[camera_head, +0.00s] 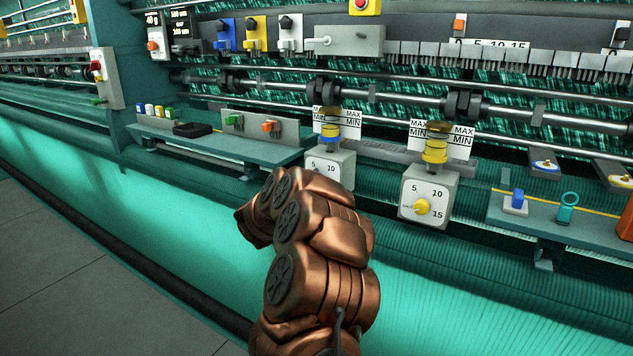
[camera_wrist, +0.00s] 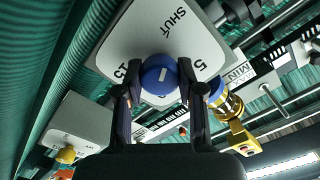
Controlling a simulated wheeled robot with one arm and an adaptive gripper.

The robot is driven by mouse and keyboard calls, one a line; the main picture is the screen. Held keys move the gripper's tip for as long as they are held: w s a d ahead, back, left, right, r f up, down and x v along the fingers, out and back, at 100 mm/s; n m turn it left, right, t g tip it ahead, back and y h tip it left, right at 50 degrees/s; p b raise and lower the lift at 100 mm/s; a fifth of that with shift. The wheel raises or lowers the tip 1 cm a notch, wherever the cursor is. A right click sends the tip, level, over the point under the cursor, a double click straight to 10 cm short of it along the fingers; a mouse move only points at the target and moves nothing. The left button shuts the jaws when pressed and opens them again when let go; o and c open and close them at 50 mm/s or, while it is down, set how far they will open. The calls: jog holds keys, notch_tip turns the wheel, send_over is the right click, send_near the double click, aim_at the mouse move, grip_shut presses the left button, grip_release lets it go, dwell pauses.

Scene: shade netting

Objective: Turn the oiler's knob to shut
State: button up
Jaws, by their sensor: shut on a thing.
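The blue oiler knob (camera_wrist: 158,86) is on a white dial plate (camera_wrist: 120,40) marked SHUT, 5 and 15 in the wrist view. My gripper (camera_wrist: 159,72) has a finger on each side of the knob and is shut on it. The knob has a small white mark on its face; I cannot tell exactly where it points. In the head view this oiler's box (camera_head: 340,166) has a blue ring (camera_head: 329,132) above it. My copper arm hides its knob and my gripper there.
A second oiler (camera_head: 427,188) with a yellow knob stands to the right in the head view; its yellow knob shows lower left in the wrist view (camera_wrist: 66,155). A shelf (camera_head: 560,228) with small parts is at far right. Bars and netting lie behind.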

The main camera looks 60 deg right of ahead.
jog(key=o, duration=1.1)
jog(key=shift+o, duration=0.2)
jog(key=a, duration=1.2)
jog(key=shift+s, duration=0.25)
